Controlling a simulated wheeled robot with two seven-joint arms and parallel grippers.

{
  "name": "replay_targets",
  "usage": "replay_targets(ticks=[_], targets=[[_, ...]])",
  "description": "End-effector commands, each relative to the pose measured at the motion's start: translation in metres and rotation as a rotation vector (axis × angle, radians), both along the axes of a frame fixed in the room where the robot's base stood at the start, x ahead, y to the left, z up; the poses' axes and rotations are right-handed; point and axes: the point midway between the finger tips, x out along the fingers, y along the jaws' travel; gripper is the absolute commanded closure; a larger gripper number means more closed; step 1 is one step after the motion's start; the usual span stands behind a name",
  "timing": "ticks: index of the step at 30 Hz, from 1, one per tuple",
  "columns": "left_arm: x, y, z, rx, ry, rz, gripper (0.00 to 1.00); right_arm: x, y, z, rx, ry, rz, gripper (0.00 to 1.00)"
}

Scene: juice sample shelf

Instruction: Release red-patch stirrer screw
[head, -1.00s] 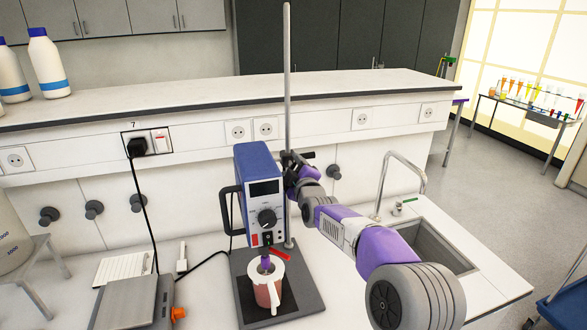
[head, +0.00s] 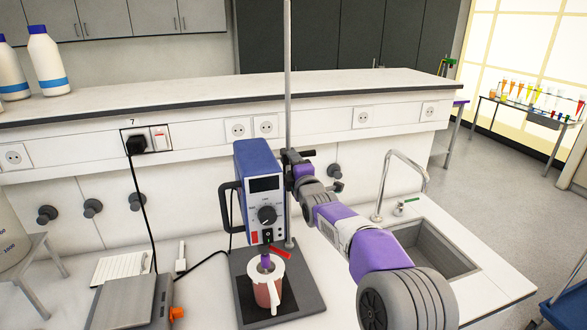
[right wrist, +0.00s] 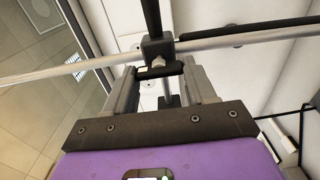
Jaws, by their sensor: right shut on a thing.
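The blue stirrer (head: 258,165) is upright on a tall metal rod (head: 288,80), with a red patch (head: 254,238) low on its front. A dark clamp (head: 296,157) joins it to the rod. In the right wrist view the clamp block (right wrist: 158,48) sits where two bars cross, with a dark screw (right wrist: 157,71) towards me. My right gripper (right wrist: 160,76) is shut on this screw, one finger on each side. In the head view my wrist partly hides the grip. The stirrer's shaft reaches into a reddish jug (head: 265,290). My left gripper is out of view.
The jug stands on a dark base plate (head: 305,290). A sink (head: 435,245) with a tall tap lies to the right. A balance (head: 122,300) and a cable are at the left. The raised shelf (head: 200,100) runs behind.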

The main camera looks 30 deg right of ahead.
Motion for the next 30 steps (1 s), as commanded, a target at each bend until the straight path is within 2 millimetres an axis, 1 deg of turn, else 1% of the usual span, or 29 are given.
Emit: replay_targets(ticks=[11, 12, 16, 17, 26, 30], targets=[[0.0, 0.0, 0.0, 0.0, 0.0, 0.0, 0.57, 0.0, 0.0, 0.0, -0.009, 0.003, 0.0, 0.75], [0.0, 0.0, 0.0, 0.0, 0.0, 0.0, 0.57, 0.0, 0.0, 0.0, -0.009, 0.003, 0.0, 0.42], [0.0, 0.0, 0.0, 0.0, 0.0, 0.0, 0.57, 0.0, 0.0, 0.0, -0.008, 0.003, 0.0, 0.22], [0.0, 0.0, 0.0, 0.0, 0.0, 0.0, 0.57, 0.0, 0.0, 0.0, -0.007, 0.003, 0.0, 0.19], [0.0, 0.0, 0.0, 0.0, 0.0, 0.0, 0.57, -0.001, 0.0, 0.0, -0.006, 0.001, 0.0, 0.19], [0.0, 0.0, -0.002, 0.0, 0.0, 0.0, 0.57, -0.012, 0.004, 0.001, -0.004, 0.0, 0.002, 0.19]])
